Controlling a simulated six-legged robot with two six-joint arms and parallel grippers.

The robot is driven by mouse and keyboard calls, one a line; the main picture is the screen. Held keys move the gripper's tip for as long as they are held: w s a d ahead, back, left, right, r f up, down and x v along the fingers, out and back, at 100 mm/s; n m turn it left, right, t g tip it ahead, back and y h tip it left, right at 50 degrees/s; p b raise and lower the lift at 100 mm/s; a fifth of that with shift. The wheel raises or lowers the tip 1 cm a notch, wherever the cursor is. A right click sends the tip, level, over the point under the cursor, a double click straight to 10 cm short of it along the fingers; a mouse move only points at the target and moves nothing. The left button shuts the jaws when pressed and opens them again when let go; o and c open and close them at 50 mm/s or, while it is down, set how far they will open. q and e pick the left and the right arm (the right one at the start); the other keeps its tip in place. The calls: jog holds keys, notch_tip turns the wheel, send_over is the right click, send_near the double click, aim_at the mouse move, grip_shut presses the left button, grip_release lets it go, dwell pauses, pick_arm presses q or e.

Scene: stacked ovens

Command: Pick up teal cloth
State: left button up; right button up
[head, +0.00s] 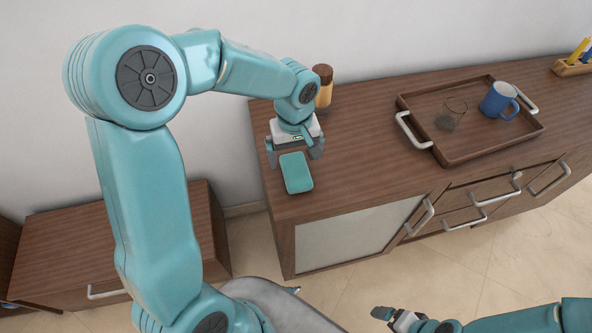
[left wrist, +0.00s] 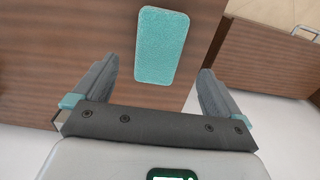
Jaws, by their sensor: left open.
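The teal cloth (head: 296,172) is a small rounded rectangle lying flat near the left end of the wooden cabinet top. My left gripper (head: 296,154) is open above the cabinet, at the cloth's far edge, its fingers pointing down. In the left wrist view the cloth (left wrist: 161,46) lies ahead of the two spread fingers (left wrist: 157,82), centred between them, with nothing held. I cannot tell whether the fingers touch the cabinet top. My right gripper (head: 390,317) is low at the bottom of the head view, away from the cabinet, and its jaw opening is unclear.
A brown-capped bottle (head: 323,87) stands just behind my left gripper. A wooden tray (head: 445,155) with metal handles holds a glass (head: 452,113) and a blue mug (head: 499,101). A holder (head: 573,67) with coloured items is at far right. Bare cabinet top lies between cloth and tray.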

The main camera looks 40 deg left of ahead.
aim_at(295, 166)
pick_arm(q)
jog(key=f, duration=0.5)
jog(key=shift+w+a+f, duration=0.2)
jog(key=shift+w, duration=0.15)
jog(key=c, duration=1.2)
jog(key=shift+r, duration=0.1)
jog(key=shift+r, duration=0.1)
notch_tip(295, 166, up, 20)
jog(key=shift+f+p, duration=0.15)
jog(key=shift+p, duration=0.55)
